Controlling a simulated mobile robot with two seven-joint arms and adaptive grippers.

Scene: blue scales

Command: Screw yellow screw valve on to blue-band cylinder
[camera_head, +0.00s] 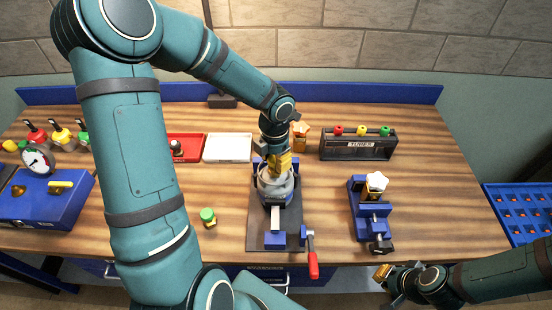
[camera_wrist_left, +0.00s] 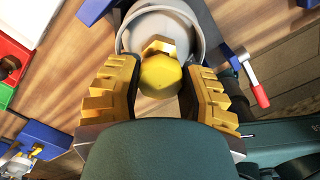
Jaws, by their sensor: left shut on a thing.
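A grey cylinder (camera_head: 270,190) sits in the blue vise (camera_head: 268,235) at the middle of the table; its rounded top also shows in the left wrist view (camera_wrist_left: 196,30). I cannot make out a blue band on it. My left gripper (camera_head: 278,168) points down over its top. In the left wrist view its gold fingers (camera_wrist_left: 160,82) are shut on the yellow screw valve (camera_wrist_left: 160,76), with a brass part just beyond it at the cylinder. I cannot tell whether the threads are engaged. My right gripper (camera_head: 383,272) is low at the front edge, small, apart from the objects.
A red-handled lever (camera_head: 313,262) sticks out beside the vise. A second blue fixture (camera_head: 368,215) with a white-topped piece is to the right. A tube rack (camera_head: 358,147), red tray (camera_head: 186,148) and white tray (camera_head: 228,148) stand behind. A green-topped piece (camera_head: 208,216) stands left.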

